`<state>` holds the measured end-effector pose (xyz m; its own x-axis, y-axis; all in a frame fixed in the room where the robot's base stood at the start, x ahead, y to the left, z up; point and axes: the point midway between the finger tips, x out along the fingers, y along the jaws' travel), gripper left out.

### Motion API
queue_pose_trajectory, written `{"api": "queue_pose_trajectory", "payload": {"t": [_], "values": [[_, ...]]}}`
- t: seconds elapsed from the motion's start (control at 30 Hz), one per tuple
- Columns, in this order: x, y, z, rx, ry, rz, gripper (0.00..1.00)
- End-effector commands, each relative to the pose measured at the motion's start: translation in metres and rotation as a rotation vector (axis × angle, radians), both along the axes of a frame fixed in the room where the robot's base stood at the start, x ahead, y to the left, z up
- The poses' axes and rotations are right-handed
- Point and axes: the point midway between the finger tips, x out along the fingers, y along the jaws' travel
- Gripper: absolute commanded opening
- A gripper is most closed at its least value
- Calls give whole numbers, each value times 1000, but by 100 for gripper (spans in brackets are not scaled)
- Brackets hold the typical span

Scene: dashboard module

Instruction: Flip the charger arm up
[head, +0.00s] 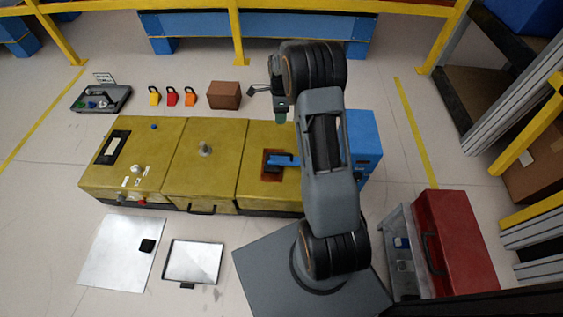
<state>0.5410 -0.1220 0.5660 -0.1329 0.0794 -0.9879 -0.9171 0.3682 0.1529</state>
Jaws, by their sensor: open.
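The yellow dashboard module (203,182) lies across the floor in front of me. On its right section is a reddish-brown plate (268,172) with a blue lever (283,160), which looks like the charger arm. The lever lies low and nearly level, pointing right towards my arm. Its right end is close to my arm link in the picture, and part of it may be hidden. My gripper (268,98) is open and empty, above and beyond the lever in the picture, apart from it.
A brown box (224,95) and several small padlocks (172,96) stand behind the module. A blue box (364,143) is at its right end. A red toolbox (455,244) stands front right. Flat panels (122,252) lie front left.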

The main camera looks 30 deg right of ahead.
Motion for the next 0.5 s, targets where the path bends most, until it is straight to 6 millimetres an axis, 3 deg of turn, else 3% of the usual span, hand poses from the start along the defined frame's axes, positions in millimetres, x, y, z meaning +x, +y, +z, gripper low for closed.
{"api": "queue_pose_trajectory", "payload": {"t": [0.03,0.1,0.5], "values": [[1,-3,-26,0,14,-32,42],[3,-6,-41,-1,28,-72,42],[-3,-6,-101,-3,53,-130,42]]}}
